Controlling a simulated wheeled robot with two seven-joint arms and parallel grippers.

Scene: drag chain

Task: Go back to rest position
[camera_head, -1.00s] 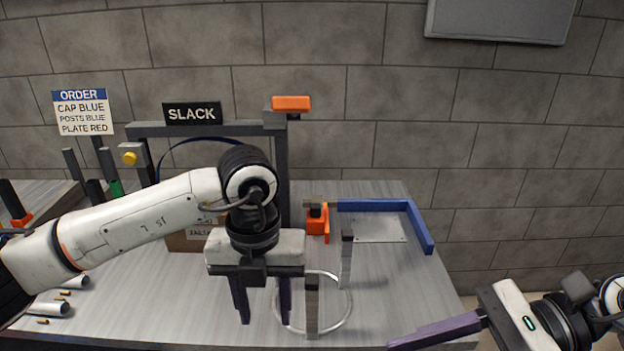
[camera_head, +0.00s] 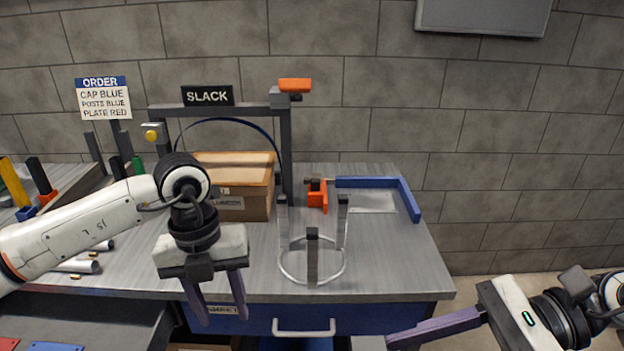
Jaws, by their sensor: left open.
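My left gripper (camera_head: 216,300) hangs with its purple fingers apart over the front edge of the grey table. Nothing shows between the fingers. Its white arm comes in from the left. My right gripper (camera_head: 385,340) is at the lower right, seen side-on. One purple finger shows, so its opening cannot be judged. It is in front of the table, apart from the things on it.
A wire ring with three grey posts (camera_head: 312,262) stands right of my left gripper. Behind are a cardboard box (camera_head: 245,183), the SLACK frame (camera_head: 287,150), an orange clamp (camera_head: 317,197) and a blue corner rail (camera_head: 378,182). A blue drawer (camera_head: 370,318) is below the tabletop.

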